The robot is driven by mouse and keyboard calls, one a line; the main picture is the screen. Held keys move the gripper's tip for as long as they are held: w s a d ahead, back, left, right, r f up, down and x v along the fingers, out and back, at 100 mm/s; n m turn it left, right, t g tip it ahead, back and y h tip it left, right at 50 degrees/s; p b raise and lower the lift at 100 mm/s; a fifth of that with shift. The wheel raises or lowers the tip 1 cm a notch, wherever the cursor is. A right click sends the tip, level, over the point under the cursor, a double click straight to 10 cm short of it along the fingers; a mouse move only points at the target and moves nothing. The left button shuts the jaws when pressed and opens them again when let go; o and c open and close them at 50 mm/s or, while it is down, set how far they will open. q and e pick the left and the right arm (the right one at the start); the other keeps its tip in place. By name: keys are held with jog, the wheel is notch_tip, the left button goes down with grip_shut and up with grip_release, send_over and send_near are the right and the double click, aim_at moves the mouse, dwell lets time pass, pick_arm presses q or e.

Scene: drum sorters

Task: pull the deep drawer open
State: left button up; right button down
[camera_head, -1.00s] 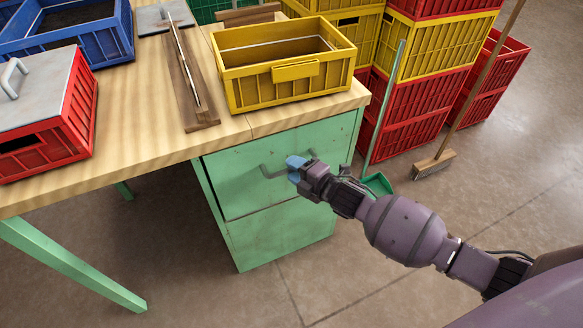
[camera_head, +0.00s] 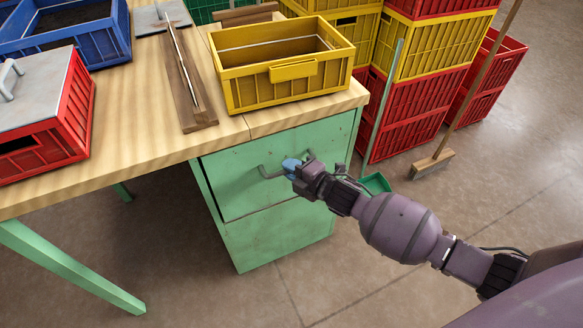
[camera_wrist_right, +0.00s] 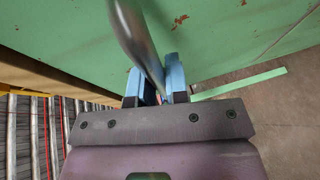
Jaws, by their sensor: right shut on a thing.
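A lower green front (camera_head: 280,235) sits below. My left gripper is not in view.
A yellow crate (camera_head: 245,92) stands on the bench (camera_head: 110,145) above the drawer. A red lidded crate (camera_head: 75,125) and a blue crate (camera_head: 115,45) stand left. Stacked crates (camera_head: 405,105), a broom (camera_head: 432,164) and a green dustpan (camera_head: 376,183) are at right. Floor before the cabinet is clear.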

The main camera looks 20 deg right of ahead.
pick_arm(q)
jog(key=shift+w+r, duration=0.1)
pick_arm(e)
jog(key=shift+s, duration=0.1)
jog(key=shift+s, duration=0.25)
pick_arm(q)
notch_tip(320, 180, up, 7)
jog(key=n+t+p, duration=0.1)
jog(key=p, duration=0.7)
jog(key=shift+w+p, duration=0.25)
jog(key=shift+p, duration=0.15)
pick_arm(e)
jog(key=s+d, duration=0.1)
jog(key=s, duration=3.2)
jog(key=shift+s, duration=0.25)
jog(key=shift+d, duration=0.1)
jog(key=c, duration=1.1)
grip_release()
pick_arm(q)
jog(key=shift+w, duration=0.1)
